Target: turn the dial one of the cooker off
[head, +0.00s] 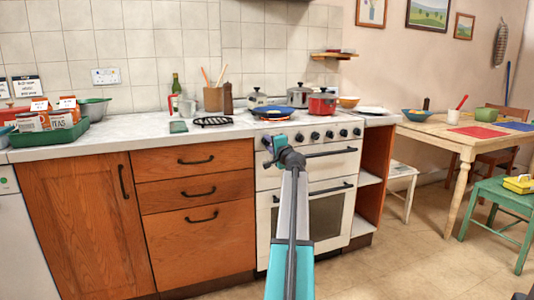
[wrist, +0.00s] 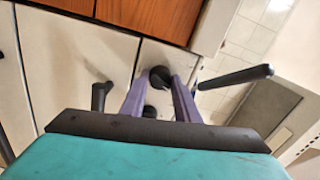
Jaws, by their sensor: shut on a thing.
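The white cooker (head: 305,175) stands in the middle of the head view, with a row of black dials (head: 315,135) along its front panel. My gripper (head: 270,145) is at the left end of this row, and the arm hides part of the cooker front. In the wrist view my gripper (wrist: 160,80) has its two purple fingers on either side of a round black dial (wrist: 160,77), shut on it. A second black knob (wrist: 150,111) shows lower between the fingers, beyond the grip. Which way the held dial points cannot be told.
Black oven handles (head: 330,152) lie just right of my gripper. Pans, including a blue one (head: 272,112) and a red pot (head: 321,104), stand on the hob. Wooden drawers (head: 195,195) are left of the cooker.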

